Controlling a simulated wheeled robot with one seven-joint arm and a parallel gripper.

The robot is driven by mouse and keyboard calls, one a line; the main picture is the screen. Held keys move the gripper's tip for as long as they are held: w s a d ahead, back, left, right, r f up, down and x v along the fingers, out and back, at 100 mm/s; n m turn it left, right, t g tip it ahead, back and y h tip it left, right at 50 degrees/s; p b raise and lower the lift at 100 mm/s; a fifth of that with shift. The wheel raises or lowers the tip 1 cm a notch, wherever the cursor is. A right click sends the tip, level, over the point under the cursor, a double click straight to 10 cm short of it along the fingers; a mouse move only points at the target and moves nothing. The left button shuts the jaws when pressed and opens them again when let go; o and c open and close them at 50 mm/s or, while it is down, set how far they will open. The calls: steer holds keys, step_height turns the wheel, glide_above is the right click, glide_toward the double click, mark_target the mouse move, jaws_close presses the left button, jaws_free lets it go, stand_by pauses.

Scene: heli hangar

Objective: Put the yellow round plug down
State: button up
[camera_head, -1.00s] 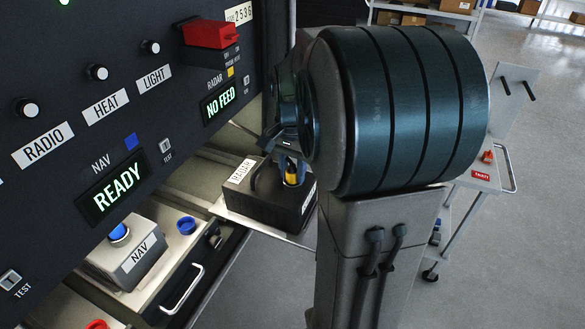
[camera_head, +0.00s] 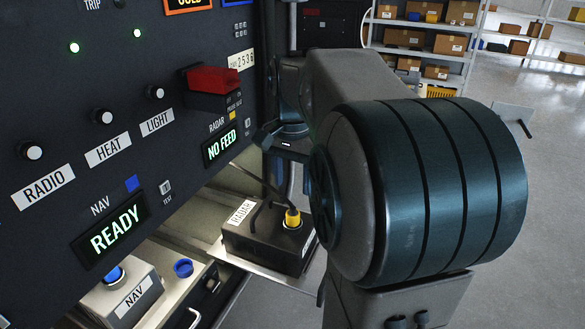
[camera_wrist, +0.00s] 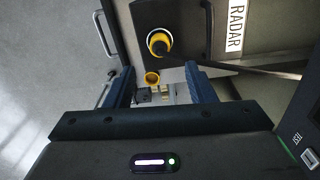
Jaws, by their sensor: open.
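A dark cable (camera_head: 262,183) runs from the plug toward the panel. In the wrist view the plug (camera_wrist: 160,43) shows beyond my fingertips, with the cable leading off to the right. My gripper (camera_head: 283,143) is above the plug and apart from it. In the wrist view my gripper (camera_wrist: 161,75) has its two blue fingers spread with nothing between them. How fully the plug is seated cannot be told.
The panel (camera_head: 60,110) with a NO FEED display (camera_head: 220,146) and a red switch cover (camera_head: 213,79) stands close on the left. A NAV box (camera_head: 125,298) is at lower left. Shelves (camera_head: 425,50) stand behind.

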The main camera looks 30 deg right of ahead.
steer(key=s+a+f+n+t, duration=0.3)
steer(key=s+a+f+n, duration=0.5)
steer(key=s+a+n, duration=0.3)
steer(key=shift+s+a+n+t, duration=0.3)
steer(key=shift+s+a, duration=0.15)
steer(key=shift+s, duration=0.4)
steer(key=shift+f, duration=0.1)
